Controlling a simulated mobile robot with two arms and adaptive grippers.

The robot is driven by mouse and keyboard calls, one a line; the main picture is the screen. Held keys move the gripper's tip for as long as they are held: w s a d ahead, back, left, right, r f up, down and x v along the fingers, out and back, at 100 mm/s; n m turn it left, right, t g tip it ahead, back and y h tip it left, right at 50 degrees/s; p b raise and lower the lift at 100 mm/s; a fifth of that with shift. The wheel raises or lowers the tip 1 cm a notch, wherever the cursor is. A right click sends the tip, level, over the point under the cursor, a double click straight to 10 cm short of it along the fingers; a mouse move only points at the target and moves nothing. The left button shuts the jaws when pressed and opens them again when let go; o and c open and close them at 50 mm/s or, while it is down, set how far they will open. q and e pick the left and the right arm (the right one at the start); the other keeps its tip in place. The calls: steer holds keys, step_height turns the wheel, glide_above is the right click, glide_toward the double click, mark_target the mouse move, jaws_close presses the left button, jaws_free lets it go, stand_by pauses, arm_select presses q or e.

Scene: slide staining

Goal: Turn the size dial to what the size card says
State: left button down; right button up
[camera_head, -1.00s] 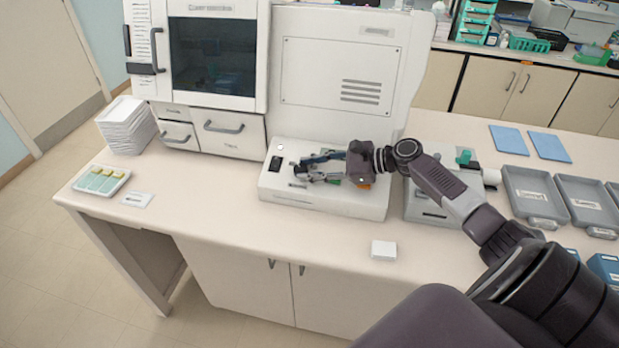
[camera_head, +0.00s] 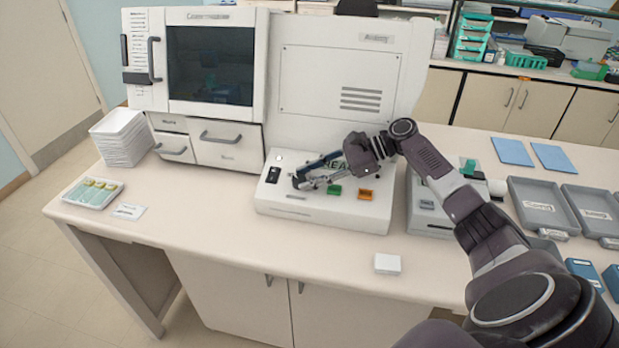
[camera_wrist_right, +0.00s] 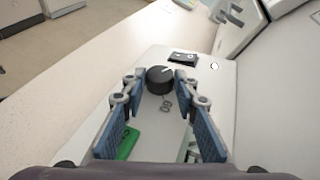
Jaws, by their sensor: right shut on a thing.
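The size dial is a black round knob (camera_wrist_right: 160,80) with a pale pointer line, seen in the right wrist view. It stands on the white front deck (camera_head: 325,212) of the machine. My right gripper (camera_wrist_right: 159,84) is shut on the dial, with a blue-padded finger on each side of it. In the head view the right gripper (camera_head: 305,180) is low over the deck and hides the dial. My left gripper is out of view.
A green button (camera_head: 335,190), an orange button (camera_head: 366,194) and a black switch (camera_head: 273,174) are on the deck. A slide tray (camera_head: 92,192) and stacked white trays (camera_head: 122,138) stand left. A white block (camera_head: 387,264) lies near the front edge. Grey trays (camera_head: 541,207) are right.

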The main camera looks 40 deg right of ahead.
steer(key=shift+a, duration=0.1)
steer(key=o, duration=1.2)
steer(key=shift+w+a, duration=0.1)
steer(key=shift+w, duration=0.05)
steer(key=shift+c, duration=0.2)
steer(key=shift+r, duration=0.3)
step_height(320, 180, up, 9)
steer(key=shift+r, duration=0.2)
